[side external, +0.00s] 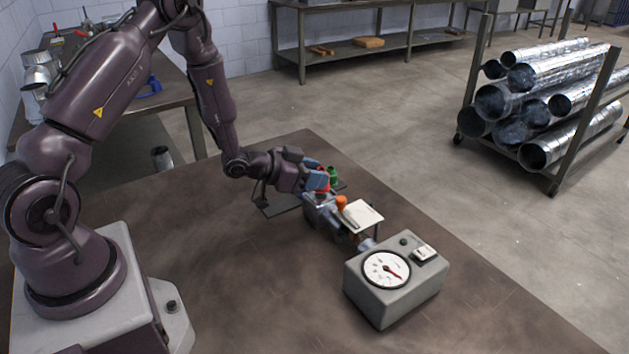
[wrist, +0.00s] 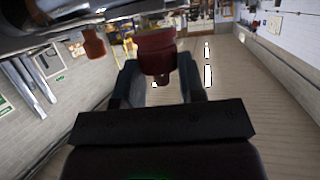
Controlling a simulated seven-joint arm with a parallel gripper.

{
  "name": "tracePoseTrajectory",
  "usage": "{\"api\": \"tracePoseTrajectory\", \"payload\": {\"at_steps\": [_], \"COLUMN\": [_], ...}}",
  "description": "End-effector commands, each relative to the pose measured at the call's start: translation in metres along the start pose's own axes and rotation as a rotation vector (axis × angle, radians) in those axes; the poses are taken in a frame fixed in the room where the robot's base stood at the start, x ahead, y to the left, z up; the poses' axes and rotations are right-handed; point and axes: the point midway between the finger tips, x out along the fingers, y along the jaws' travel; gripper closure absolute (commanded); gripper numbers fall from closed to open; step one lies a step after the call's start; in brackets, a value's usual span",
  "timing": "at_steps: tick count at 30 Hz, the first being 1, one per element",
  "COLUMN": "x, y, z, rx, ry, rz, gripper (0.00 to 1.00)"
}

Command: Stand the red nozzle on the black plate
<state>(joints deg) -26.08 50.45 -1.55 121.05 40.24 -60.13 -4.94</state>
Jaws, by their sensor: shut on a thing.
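My gripper (side external: 318,180) is shut on the red nozzle (wrist: 155,52). In the wrist view the nozzle sits between the two dark fingers, its wide part beyond the tips. In the side view only a little red shows beside the blue fingers. I cannot tell the gap between nozzle and plate.
An orange nozzle (side external: 341,203) is close in front, by a pale card (side external: 362,215) and a metal fixture (side external: 322,212). A grey gauge box (side external: 395,280) stands at the front right. The table (side external: 210,260) is bare at left and front.

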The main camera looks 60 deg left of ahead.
Motion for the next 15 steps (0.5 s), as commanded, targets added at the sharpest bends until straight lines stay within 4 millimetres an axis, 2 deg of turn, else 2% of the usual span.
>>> {"api": "tracePoseTrajectory", "payload": {"at_steps": [4, 15], "x": [0.006, 0.008], "y": [0.000, 0.000], "z": [0.015, 0.018], "rx": [-0.002, 0.000], "ry": [0.000, 0.000], "rz": [-0.001, -0.001], "gripper": [0.86, 0.86]}}
